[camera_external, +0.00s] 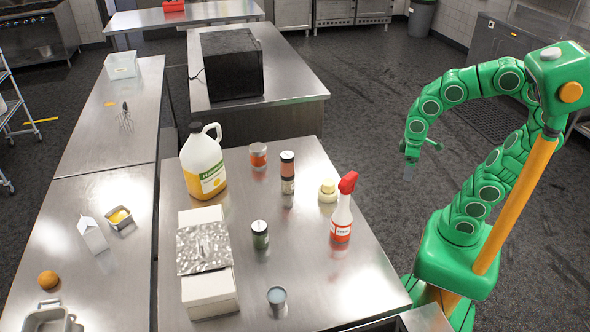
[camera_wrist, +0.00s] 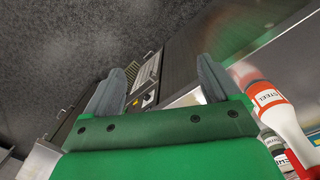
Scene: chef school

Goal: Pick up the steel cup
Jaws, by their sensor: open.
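A small grey metal cup (camera_external: 277,297), which looks like the steel cup, stands upright near the front edge of the steel table. Its top looks bluish-grey. My gripper (camera_external: 411,170) hangs off the table's right side, well away from the cup, beyond the spray bottle. In the wrist view my gripper (camera_wrist: 161,84) shows two grey fingers spread apart with nothing between them. I do not see the cup in the wrist view.
The white spray bottle with red head (camera_external: 341,212) stands on the table's right side; it also shows in the wrist view (camera_wrist: 283,112). Table surface right of the cup is clear.

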